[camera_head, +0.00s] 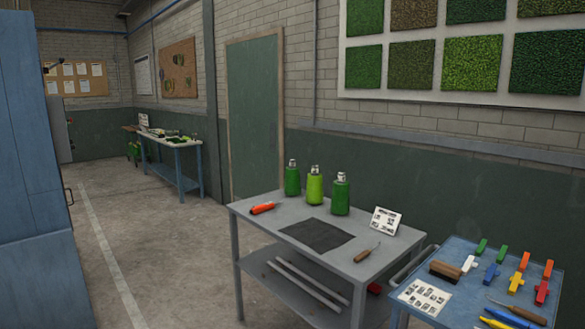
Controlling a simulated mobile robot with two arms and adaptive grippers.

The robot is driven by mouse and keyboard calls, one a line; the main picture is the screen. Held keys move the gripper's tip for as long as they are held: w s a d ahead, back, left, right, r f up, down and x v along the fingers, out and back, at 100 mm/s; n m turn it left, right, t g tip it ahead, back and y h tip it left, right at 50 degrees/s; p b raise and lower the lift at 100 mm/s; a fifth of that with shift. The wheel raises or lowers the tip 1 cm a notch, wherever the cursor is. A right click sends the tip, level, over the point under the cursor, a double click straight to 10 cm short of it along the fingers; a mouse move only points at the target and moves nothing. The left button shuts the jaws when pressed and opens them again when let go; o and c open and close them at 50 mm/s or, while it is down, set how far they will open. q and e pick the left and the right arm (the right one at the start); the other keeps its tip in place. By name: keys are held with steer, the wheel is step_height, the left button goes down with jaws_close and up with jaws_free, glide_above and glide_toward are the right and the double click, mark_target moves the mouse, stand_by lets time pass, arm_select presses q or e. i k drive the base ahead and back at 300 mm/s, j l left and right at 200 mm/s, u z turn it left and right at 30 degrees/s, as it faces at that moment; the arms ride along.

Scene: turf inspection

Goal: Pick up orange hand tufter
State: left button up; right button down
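No gripper of mine shows in the head view. Several small coloured tools lie on the blue cart (458,252) at the lower right. Another orange-red tool with a dark end (264,208) lies on the left of the grey table (260,228). I cannot tell for certain which of these is the hand tufter.
Three green bottles (315,188), a dark mat (317,235), a wooden-handled tool (366,253) and a card (385,221) are on the grey table. The cart also holds a brush (444,270) and a printed sheet (424,297). Open floor (165,260) lies left, beside a blue cabinet (35,180).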

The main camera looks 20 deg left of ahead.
mark_target(262, 207)
steer(key=i+j, duration=0.1)
steer(key=j, duration=0.3)
steer(key=i+j+z, duration=0.1)
steer(key=j, duration=0.25)
steer(key=i+j, duration=0.15)
steer(key=j, duration=0.25)
steer(key=i+j+z, duration=0.25)
steer(key=j, duration=0.6)
steer(key=j+z, duration=0.25)
steer(key=j, duration=0.6)
steer(key=i+j+z, duration=0.1)
steer(key=j+z, duration=0.15)
steer(key=j, duration=0.65)
steer(key=j+z, duration=0.2)
steer(key=j, duration=0.75)
steer(key=j+z, duration=0.2)
steer(key=j, duration=0.8)
steer(key=j+z, duration=0.2)
steer(key=j, duration=0.8)
